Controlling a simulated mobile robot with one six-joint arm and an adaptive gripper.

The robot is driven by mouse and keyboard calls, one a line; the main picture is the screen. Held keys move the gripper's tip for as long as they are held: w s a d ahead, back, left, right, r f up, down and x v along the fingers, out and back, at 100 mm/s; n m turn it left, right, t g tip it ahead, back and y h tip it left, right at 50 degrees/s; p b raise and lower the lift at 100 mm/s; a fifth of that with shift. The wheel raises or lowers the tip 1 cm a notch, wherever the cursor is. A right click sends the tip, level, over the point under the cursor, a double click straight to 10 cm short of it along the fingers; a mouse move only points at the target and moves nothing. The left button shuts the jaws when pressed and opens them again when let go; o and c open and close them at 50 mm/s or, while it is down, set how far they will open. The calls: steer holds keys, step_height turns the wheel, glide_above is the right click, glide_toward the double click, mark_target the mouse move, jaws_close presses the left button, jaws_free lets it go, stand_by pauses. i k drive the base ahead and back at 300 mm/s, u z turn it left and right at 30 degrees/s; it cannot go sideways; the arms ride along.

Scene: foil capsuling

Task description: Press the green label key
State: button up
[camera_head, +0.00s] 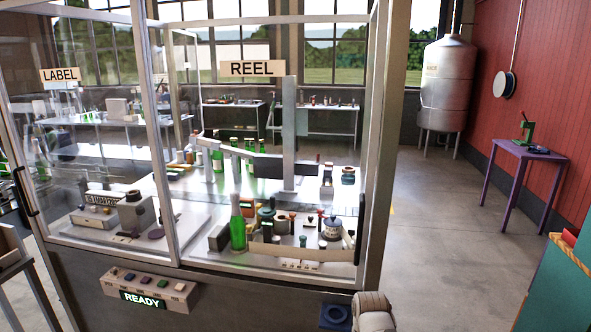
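A beige key box (150,287) is fixed to the dark front panel below the glass cabinet, at the lower left. Several small coloured keys sit in a row on its sloped top. They are too small for me to tell surely which one is green. A lit green READY sign (142,299) is on the front of the box. A LABEL sign (60,75) hangs over the left part of the cabinet. My gripper is not in view. A beige rounded part at the bottom edge, right of the box, looks like part of my arm.
The glass cabinet (167,235) holds a green bottle (237,225), jars and small machines. A REEL sign (251,68) marks its right part. A purple table (522,155) and a steel tank (446,85) stand on the right. The floor (440,220) between is clear.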

mark_target(161, 283)
steer(key=u, duration=1.3)
